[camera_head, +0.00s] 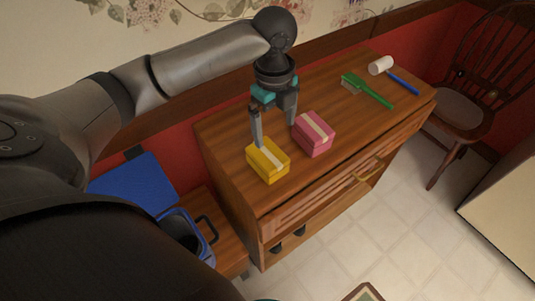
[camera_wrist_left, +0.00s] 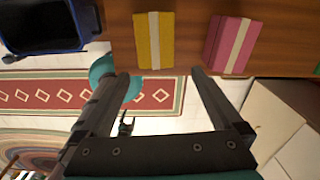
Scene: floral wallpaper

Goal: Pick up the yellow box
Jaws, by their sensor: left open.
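The yellow box (camera_head: 268,162), with a pale stripe across its top, sits on the wooden cabinet top near its left front edge. It also shows in the left wrist view (camera_wrist_left: 141,42), upper middle, beyond the fingertips. My left gripper (camera_head: 275,132) is open and empty, pointing down at the back of the yellow box. One finger appears close behind the box's left side; I cannot tell whether it touches. The other finger is near the gap between the yellow box and the pink box. My right gripper is not seen.
A pink box (camera_head: 318,146) stands just right of the yellow one. A green brush (camera_head: 373,93) and a white-headed mallet (camera_head: 402,83) lie farther right on the cabinet (camera_head: 225,135). A blue bin (camera_head: 187,229) is lower left. A chair (camera_head: 462,108) stands at right.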

